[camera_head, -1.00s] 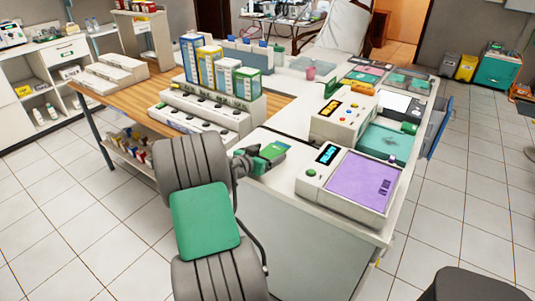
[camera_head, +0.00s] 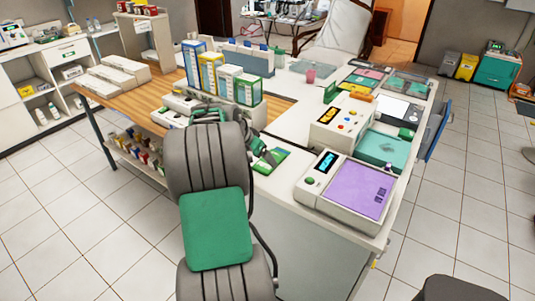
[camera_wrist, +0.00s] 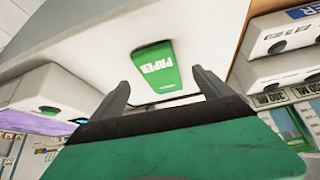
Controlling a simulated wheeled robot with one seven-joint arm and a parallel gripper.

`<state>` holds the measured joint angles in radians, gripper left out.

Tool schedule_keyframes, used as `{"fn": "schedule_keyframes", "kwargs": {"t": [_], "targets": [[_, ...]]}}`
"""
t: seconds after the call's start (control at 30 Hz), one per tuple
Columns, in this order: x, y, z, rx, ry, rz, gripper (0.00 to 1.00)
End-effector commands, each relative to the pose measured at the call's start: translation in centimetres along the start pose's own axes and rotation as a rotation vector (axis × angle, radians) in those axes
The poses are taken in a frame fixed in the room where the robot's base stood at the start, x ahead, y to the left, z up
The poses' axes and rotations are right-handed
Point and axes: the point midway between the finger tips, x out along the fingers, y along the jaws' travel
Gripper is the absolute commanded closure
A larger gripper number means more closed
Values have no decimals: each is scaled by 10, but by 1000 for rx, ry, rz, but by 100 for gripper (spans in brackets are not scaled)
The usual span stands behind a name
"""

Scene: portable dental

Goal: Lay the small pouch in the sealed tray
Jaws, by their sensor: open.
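A flat green packet (camera_head: 275,162) lies on the white counter. In the wrist view this packet (camera_wrist: 157,68) reads "PAPER"; I cannot tell whether it is the small pouch. My gripper (camera_wrist: 160,82) is open, its two fingers spread beside the packet's near end, with nothing held. In the head view my gripper (camera_head: 265,156) is at the packet's left edge. No tray is clearly marked as sealed. A teal-topped tray (camera_head: 383,148) stands beside the cream device, and flat trays (camera_head: 408,84) lie at the back right.
A device with a purple panel (camera_head: 353,186) stands right of the packet. A cream device with buttons (camera_head: 342,128) is behind it. Upright boxes (camera_head: 222,76) stand behind my arm. A pink cup (camera_head: 310,76) is farther back. A small green upright thing (camera_head: 331,92) shows behind the cream device.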

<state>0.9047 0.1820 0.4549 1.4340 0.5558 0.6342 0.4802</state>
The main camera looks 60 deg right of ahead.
Motion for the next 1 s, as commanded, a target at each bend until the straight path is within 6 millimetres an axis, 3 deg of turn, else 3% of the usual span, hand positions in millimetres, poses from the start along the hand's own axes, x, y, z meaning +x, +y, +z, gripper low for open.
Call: {"fn": "schedule_keyframes", "kwargs": {"t": [0.03, 0.13, 0.37, 0.63, 0.87, 1.0], "targets": [[-13, 2, -22, -14, -66, -16, 11], [-19, 3, -32, -65, -152, -44, 11], [8, 2, -27, -79, -169, -49, 11], [52, 1, -22, -77, -167, -50, 11], [58, 0, -20, -77, -165, -50, 11], [58, 0, -20, -77, -165, -50, 20]]}}
